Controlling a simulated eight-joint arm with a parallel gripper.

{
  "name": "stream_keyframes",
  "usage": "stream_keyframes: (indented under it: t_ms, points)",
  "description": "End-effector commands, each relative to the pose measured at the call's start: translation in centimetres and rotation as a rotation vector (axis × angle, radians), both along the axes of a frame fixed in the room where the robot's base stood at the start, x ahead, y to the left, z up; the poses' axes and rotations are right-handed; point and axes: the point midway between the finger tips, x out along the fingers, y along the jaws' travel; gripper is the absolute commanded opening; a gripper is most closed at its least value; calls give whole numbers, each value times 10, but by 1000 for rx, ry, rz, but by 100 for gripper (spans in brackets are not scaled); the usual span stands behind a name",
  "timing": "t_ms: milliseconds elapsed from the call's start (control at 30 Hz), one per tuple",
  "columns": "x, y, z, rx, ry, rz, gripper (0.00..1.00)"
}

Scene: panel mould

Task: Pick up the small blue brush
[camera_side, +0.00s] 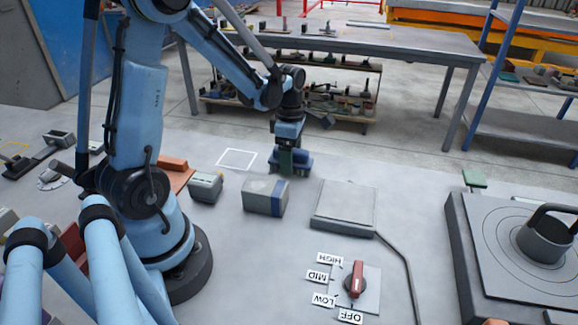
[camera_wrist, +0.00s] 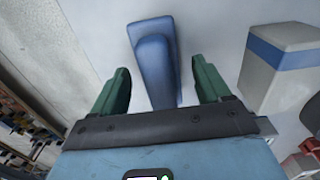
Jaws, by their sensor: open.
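The small blue brush (camera_wrist: 154,58) lies on the table between the two green fingers of my gripper (camera_wrist: 156,88) in the wrist view. The fingers stand apart with a gap on each side of the brush. In the side view my gripper (camera_side: 288,166) points straight down at the table. The blue brush (camera_side: 302,164) shows there partly, behind and beside the fingers. The near end of the brush is hidden by the gripper body in the wrist view.
A grey block with a blue band (camera_side: 265,196) stands close to my gripper and also shows in the wrist view (camera_wrist: 282,62). A smaller grey-green block (camera_side: 205,187) is further left. A flat grey plate (camera_side: 344,207) lies to the right. A red-handled dial (camera_side: 355,280) is at the front.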

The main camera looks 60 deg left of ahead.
Motion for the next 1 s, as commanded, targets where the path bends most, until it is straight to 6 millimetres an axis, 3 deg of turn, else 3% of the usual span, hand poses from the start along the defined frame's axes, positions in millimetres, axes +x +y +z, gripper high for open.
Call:
stream_keyframes:
  t_ms: [267, 700, 1000]
  points:
    - [0, 0, -2, 0, 0, 0, 77]
    - [0, 0, -2, 0, 0, 0, 11]
    - [0, 0, 0, 0, 0, 0, 9]
